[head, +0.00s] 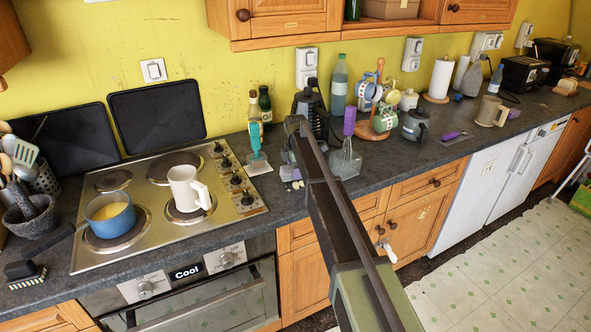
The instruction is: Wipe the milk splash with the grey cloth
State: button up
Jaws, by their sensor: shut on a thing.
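My arm reaches from the bottom of the head view up over the counter, and its link covers much of the area around its end. My gripper (288,157) is a small dark shape just left of the link, low over the counter. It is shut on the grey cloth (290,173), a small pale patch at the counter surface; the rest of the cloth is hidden. The milk splash (295,185) shows as a few small white spots on the dark counter just in front of the cloth. I cannot tell how much of it lies under the cloth or behind the arm.
The hob (130,240) at left carries a blue pan (110,222) and a white mug (184,190). A teal-handled utensil (256,140) stands left of the gripper. A purple-handled whisk (347,140) and a mug tree (377,125) stand right of it. The counter's front edge is close.

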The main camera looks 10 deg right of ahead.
jog(key=shift+f+b, duration=0.65)
jog(key=shift+f, duration=0.05)
dwell(0.6)
jog(key=shift+s, duration=0.1)
jog(key=shift+s+d, duration=0.35)
jog(key=shift+s, duration=0.75)
jog(key=shift+s+d, duration=0.35)
jog(key=shift+s, duration=0.7)
jog(key=shift+s+d, duration=0.35)
jog(key=shift+s, duration=0.75)
jog(key=shift+w, duration=0.1)
jog(key=shift+w+a, duration=0.35)
jog(key=shift+w, duration=0.75)
jog(key=shift+w+a, duration=0.35)
jog(key=shift+w, duration=0.75)
jog(key=shift+w+a, duration=0.35)
jog(key=shift+w, duration=0.75)
jog(key=shift+r, duration=0.1)
notch_tip(320, 180, up, 7)
jog(key=p, duration=0.7)
